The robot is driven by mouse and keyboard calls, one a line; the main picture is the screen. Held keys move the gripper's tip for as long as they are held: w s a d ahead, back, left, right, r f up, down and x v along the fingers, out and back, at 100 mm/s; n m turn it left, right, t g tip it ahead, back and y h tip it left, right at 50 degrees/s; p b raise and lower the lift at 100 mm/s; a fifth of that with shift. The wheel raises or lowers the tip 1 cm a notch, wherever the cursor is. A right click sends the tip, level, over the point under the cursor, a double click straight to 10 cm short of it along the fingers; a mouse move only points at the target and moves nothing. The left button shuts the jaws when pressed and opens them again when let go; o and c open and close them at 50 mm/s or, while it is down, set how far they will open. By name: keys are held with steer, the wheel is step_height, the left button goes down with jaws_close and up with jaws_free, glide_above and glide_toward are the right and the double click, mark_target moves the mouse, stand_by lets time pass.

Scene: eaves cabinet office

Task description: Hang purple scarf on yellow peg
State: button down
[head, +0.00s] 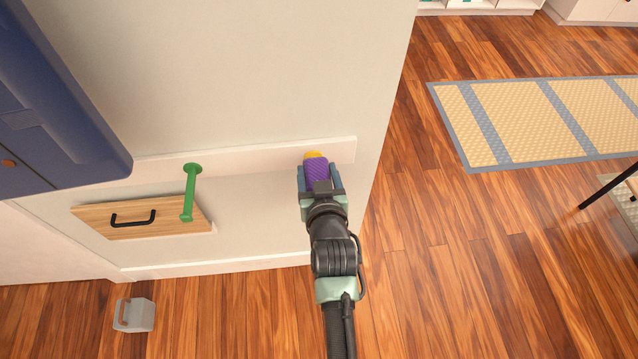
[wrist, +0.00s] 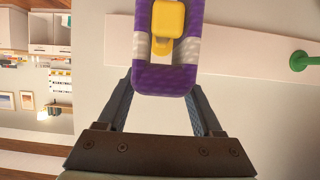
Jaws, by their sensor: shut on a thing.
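The purple scarf (head: 317,175) is a folded loop with pale bands, and it hangs close to the wall rail. In the wrist view the scarf (wrist: 165,82) has an open middle, and the yellow peg (wrist: 167,18) shows within that opening, with its square end facing the camera. The yellow peg (head: 314,155) also shows just above the scarf in the head view. My gripper (head: 319,181) is shut on the scarf, with a finger at each side of its lower part in the wrist view (wrist: 162,85). How far the peg passes through the loop is hard to tell.
A pale rail (head: 245,160) on the wall carries a green peg (head: 189,195) left of my gripper. Below it is a wooden drawer front (head: 180,219) with a black handle. A blue cabinet (head: 60,100) is at upper left. A grey box (head: 141,314) sits on the floor.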

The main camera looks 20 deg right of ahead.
steer(key=shift+w+d+b, duration=0.25)
steer(key=shift+w+b, duration=0.05)
steer(key=shift+w, duration=0.45)
steer(key=shift+w+f, duration=0.2)
steer(key=shift+f+b, duration=1)
jaws_free()
steer(key=p+v, duration=0.1)
steer(key=v, duration=1.2)
